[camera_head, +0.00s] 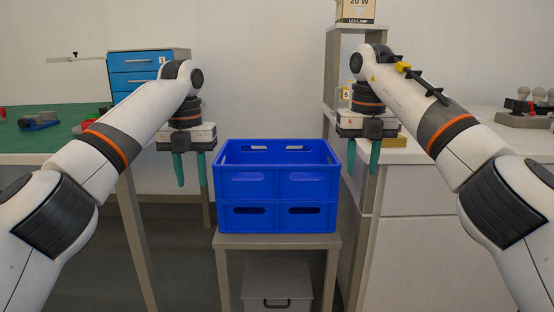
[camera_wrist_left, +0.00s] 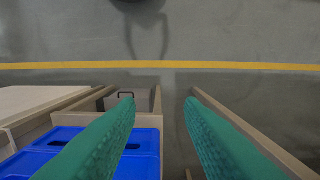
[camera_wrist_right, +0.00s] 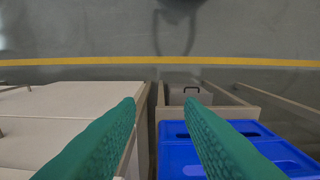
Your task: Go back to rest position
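My left gripper (camera_head: 190,168) hangs fingers down to the left of the blue crate, apart from it. Its two green fingers are spread with nothing between them, and they also show in the left wrist view (camera_wrist_left: 160,120). My right gripper (camera_head: 363,168) hangs fingers down to the right of the crate. Its green fingers are also spread and empty, as the right wrist view (camera_wrist_right: 163,120) shows. Both arms are bent and raised roughly symmetrically, with the grippers at about the height of the crate's top.
The blue crate (camera_head: 277,187) stands on a small stand (camera_head: 277,241) between the grippers. A green-topped table (camera_head: 60,141) with blue drawers (camera_head: 140,66) is at left. A white counter (camera_head: 450,150) with bulbs in a holder (camera_head: 528,106) and a shelf with a lamp box (camera_head: 356,11) are at right.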

